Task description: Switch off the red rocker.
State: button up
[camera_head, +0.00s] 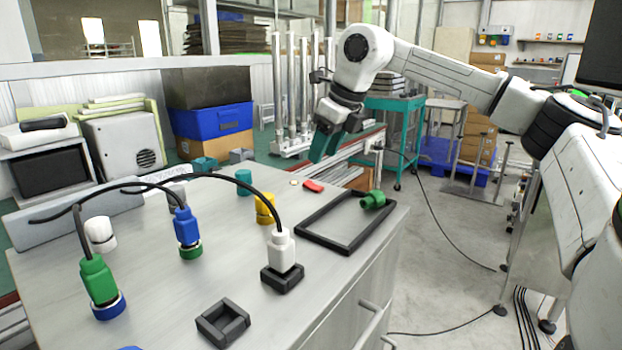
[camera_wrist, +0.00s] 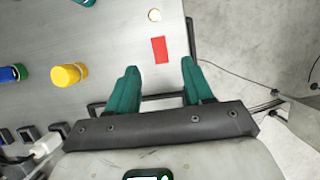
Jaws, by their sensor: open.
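The red rocker (camera_head: 313,186) is a small flat red piece on the grey bench top, near the back edge. In the wrist view the red rocker (camera_wrist: 160,50) shows as an upright rectangle just beyond the fingertips, between their lines. Its tilt is too small to tell. My gripper (camera_head: 323,147) has teal fingers and hangs above and behind the rocker, apart from it. In the wrist view my gripper (camera_wrist: 159,64) is open with nothing between its fingers.
A black frame (camera_head: 325,246) lies at the bench's right edge, with a green knob (camera_head: 373,200) at it. A yellow knob (camera_head: 265,208) and a teal cylinder (camera_head: 244,182) stand left of the rocker. Cabled plugs, including a white one (camera_head: 281,250), arch over the bench's left part.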

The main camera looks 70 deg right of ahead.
aim_at(310, 183)
jog(key=b+x, duration=0.1)
jog(key=x, duration=0.6)
jog(key=shift+w+f, duration=0.15)
jog(key=shift+f, duration=0.05)
jog(key=shift+r, duration=0.1)
grip_shut()
